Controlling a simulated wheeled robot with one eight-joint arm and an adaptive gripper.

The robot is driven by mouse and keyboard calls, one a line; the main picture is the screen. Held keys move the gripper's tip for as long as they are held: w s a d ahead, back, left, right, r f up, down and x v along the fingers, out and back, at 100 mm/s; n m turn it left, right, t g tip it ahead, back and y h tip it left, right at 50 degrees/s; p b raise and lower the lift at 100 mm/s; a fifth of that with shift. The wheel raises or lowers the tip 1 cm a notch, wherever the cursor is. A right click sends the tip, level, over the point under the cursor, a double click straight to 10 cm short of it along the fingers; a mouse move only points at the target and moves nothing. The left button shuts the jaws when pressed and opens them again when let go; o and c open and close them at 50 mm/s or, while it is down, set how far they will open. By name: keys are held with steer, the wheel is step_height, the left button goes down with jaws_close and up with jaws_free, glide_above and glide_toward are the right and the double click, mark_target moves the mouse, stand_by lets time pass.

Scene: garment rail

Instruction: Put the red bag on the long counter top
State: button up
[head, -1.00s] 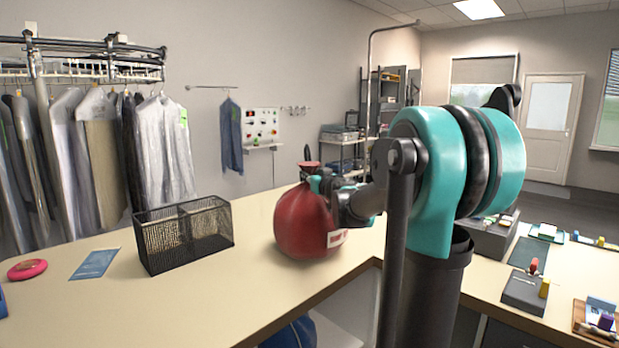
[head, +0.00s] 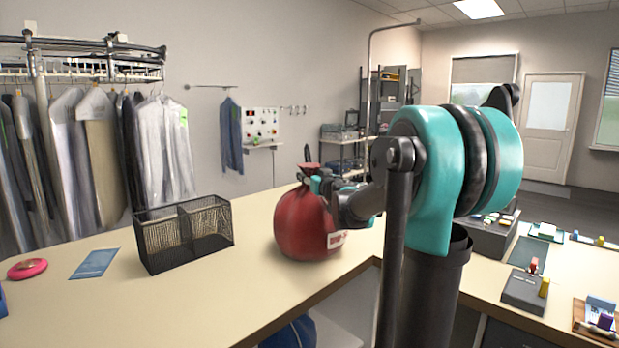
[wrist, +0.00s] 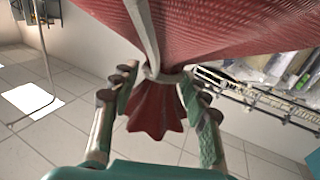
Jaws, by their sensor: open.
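The red bag (head: 303,228) is a round, full sack with a gathered neck and a white label. It stands upright on the long counter top (head: 270,285), right of the wire basket. In the wrist view the bag (wrist: 225,35) fills the top, with its tied neck and flared end between the fingers. My gripper (wrist: 160,95) is open, with one finger on each side of the neck. In the head view my gripper (head: 318,184) is at the bag's neck, partly hidden by my arm.
A black wire basket (head: 184,233) stands left of the bag. A blue card (head: 95,263) and a pink disc (head: 27,268) lie farther left. A blue bag (head: 292,333) is below the counter. Small boxes (head: 525,291) lie on the right counter. Hanging garments (head: 95,150) are behind.

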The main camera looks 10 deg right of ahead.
steer(key=v, duration=1.2)
steer(key=s+d+f+m+g+h, duration=0.1)
steer(key=s+d+f+m+h, duration=0.5)
steer(key=d+h, duration=0.3)
steer(key=s+d+f+g, duration=0.2)
steer(key=s+f+g, duration=0.25)
steer(key=f, duration=0.75)
steer(key=s+a+f+n+g+y, duration=0.1)
steer(key=s+a+f+g, duration=0.3)
steer(key=s+f, duration=0.5)
steer(key=s+a+f+n+g+y, duration=0.2)
steer(key=s+a+f+g+y, duration=0.1)
steer(key=s+a+f, duration=0.4)
steer(key=s+f, duration=0.3)
steer(key=shift+s+g+y, duration=0.25)
steer(key=shift+g+y, duration=0.05)
steer(key=shift+g, duration=0.05)
steer(key=shift+r, duration=0.1)
